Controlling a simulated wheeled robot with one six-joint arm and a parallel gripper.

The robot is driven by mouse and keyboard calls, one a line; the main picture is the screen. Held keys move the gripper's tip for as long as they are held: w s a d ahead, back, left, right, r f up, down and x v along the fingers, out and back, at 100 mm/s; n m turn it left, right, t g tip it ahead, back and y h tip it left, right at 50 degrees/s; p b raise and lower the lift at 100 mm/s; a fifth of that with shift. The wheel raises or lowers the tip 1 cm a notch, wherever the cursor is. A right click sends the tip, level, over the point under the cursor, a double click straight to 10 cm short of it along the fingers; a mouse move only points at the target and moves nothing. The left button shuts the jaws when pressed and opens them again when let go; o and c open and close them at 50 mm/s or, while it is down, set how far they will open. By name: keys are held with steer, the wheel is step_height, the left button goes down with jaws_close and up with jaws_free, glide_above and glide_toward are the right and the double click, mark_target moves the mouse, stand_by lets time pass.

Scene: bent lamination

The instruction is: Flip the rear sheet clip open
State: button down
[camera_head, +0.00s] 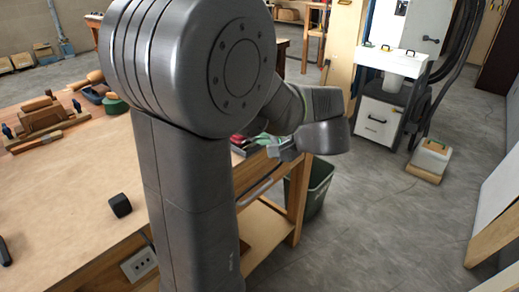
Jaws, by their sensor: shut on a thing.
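My gripper (284,151) is small in this view, at the end of the arm, just right of the bench's far right corner. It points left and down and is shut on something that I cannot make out. My arm's large grey links cover the middle of the view and part of the area around the gripper. I cannot identify the rear sheet clip or the sheet for certain.
The wooden bench (65,195) fills the left, with a black block (120,205) and wooden tools (42,118) on it. A green bin (318,185) stands below the gripper. A white cabinet (378,120) stands behind.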

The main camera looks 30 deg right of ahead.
steer(key=shift+s+f+t+y+b, duration=0.15)
steer(key=shift+f+t+y+b, duration=0.3)
steer(key=shift+t+b, duration=0.8)
steer(key=shift+g+b, duration=0.25)
steer(key=shift+b, duration=0.15)
steer(key=c, duration=1.5)
jaws_free()
steer(key=shift+c, duration=0.2)
steer(key=shift+s, duration=0.1)
steer(key=p+v, duration=0.1)
steer(key=v, duration=1.2)
steer(key=shift+s+d+p, duration=0.2)
steer(key=shift+s+p, duration=0.1)
steer(key=shift+p, duration=0.05)
